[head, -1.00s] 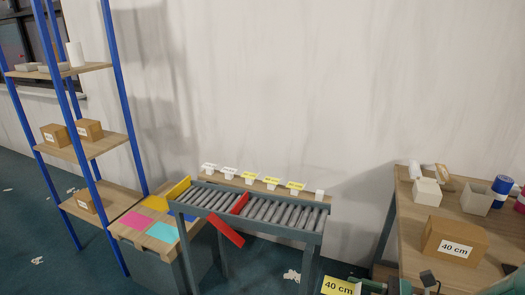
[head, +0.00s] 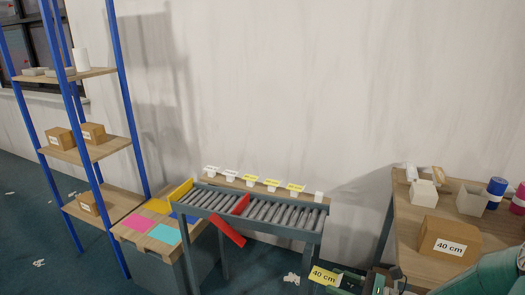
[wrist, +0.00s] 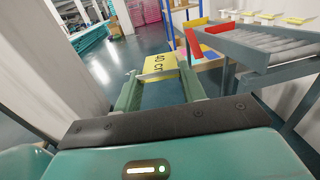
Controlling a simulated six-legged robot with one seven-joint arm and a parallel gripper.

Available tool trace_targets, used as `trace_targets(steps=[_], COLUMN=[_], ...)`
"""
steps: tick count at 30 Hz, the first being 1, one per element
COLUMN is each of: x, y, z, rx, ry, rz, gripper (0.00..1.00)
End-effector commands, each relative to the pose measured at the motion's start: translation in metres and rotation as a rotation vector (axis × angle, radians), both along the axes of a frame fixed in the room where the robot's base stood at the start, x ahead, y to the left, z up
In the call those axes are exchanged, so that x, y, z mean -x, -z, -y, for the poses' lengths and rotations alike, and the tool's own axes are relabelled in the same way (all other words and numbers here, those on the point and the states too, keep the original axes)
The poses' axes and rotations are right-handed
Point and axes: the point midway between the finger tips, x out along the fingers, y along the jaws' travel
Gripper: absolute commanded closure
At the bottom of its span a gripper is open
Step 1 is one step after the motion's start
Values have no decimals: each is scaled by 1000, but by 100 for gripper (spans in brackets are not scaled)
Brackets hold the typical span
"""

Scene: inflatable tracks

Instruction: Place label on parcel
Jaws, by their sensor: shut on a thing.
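A yellow label reading "40 cm" (head: 323,276) is held in my gripper (wrist: 160,82), whose two green fingers are shut on it in the wrist view. The label also shows in the wrist view (wrist: 158,65). In the head view my gripper is low, right of centre, between the roller conveyor and the right table. A brown parcel (head: 449,242) with a white "40 cm" marking on its front stands on the right wooden table (head: 413,204), apart from and to the right of the held label.
The roller conveyor (head: 276,225) stands in the middle, with a red bar and a row of small label stands (head: 272,184) behind it. White boxes (head: 424,192) and tape rolls sit behind the parcel. A blue-framed shelf (head: 120,90) holds several boxes at left.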

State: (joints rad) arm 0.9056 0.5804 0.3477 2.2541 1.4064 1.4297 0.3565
Motion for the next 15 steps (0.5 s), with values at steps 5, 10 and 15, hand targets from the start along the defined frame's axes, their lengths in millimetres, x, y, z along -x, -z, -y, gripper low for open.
trace_targets(steps=[5,10,15], x=[-39,-64,-75], y=[48,86,107], z=[-17,-32,-41], rx=[-6,-4,-1], ry=[51,92,113], rz=[-6,-5,-2], gripper=[80,80,80])
